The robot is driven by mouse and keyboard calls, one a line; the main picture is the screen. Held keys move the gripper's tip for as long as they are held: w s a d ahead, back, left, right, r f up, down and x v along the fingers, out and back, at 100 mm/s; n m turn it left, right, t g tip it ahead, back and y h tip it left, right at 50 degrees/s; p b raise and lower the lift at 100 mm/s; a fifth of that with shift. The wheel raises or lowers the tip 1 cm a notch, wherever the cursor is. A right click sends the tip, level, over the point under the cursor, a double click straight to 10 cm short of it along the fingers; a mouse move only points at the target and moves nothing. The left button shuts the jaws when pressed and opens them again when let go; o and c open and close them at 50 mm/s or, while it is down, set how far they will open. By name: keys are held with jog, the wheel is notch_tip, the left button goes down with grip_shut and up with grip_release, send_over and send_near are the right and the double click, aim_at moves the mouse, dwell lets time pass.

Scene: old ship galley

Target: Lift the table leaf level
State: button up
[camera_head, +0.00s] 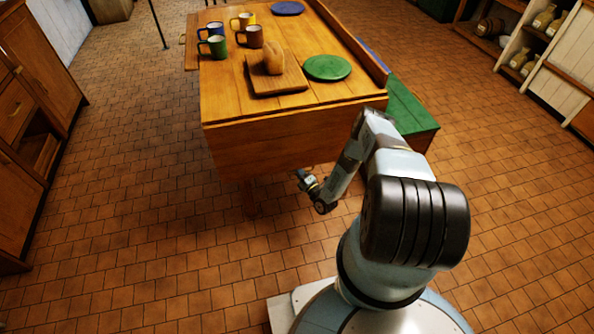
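The wooden table (225,80) stands ahead of me. Its near leaf (255,140) hangs down from the near end of the top as a broad wooden panel facing me. My gripper (303,178) is low, at the leaf's lower edge, right of the panel's middle. I cannot tell whether it touches the leaf or reaches under it. Its fingers are too small and dark to show whether they are open or shut.
On the table are several mugs, among them a green mug (217,47), a loaf (274,60) on a board (290,82), a green plate (327,67) and a blue plate (288,8). A green bench (408,112) stands along the right side. Tiled floor is clear at left.

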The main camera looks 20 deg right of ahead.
grip_shut()
jog(key=shift+s+f, duration=0.1)
dwell(0.6)
